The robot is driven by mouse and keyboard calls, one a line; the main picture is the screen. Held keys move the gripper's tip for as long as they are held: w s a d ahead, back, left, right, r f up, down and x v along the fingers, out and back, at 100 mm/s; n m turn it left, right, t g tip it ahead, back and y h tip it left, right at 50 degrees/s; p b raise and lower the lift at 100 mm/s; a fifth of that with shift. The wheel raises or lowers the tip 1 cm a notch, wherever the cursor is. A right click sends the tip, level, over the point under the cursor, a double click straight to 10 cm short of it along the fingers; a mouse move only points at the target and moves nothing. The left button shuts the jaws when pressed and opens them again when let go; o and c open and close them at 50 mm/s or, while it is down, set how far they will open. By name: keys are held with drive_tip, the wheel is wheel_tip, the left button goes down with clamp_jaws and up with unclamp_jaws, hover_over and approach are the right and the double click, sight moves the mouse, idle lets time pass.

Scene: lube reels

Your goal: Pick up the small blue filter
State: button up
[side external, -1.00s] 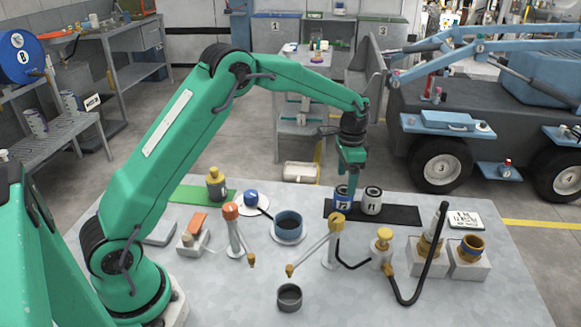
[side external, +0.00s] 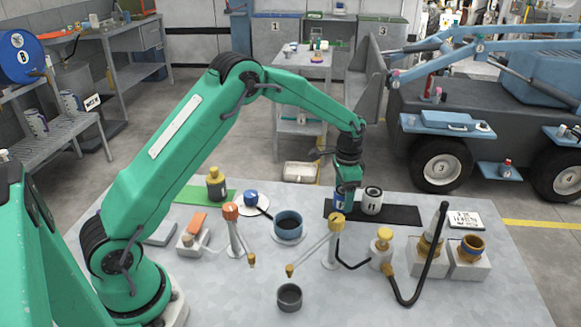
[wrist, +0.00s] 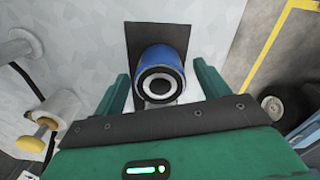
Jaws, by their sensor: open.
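The small blue filter (side external: 338,203) stands upright on the black mat (side external: 405,215) in the side external view, partly hidden by my gripper (side external: 347,190). In the wrist view the blue filter (wrist: 152,57) shows its pale ring-shaped top and dark centre hole. The two green fingers of my gripper (wrist: 161,78) are apart, one on each side of the filter with a gap visible on both sides. Contact with the filter cannot be seen.
A white filter (side external: 372,202) marked 11 stands close to the right of the blue one. A yellow-topped stand (side external: 334,240) with a slanted arm is in front. A blue pot (side external: 288,226) stands to the left. The mat's right part is clear.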

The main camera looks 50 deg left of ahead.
drive_tip(key=shift+c, duration=0.2)
drive_tip(key=c, duration=1.1)
drive_tip(key=shift+r, duration=0.1)
drive_tip(key=shift+r, duration=0.45)
wheel_tip(320, 180, up, 3)
drive_tip(key=shift+w+r, duration=0.1)
drive_tip(key=shift+r, duration=0.05)
drive_tip(key=s+d+r, duration=0.2)
drive_tip(key=d, duration=0.1)
drive_tip(key=s+d+r, duration=0.2)
drive_tip(key=d, duration=0.1)
drive_tip(key=s+d+r, duration=0.2)
drive_tip(key=d, duration=0.2)
drive_tip(key=shift+r, duration=0.35)
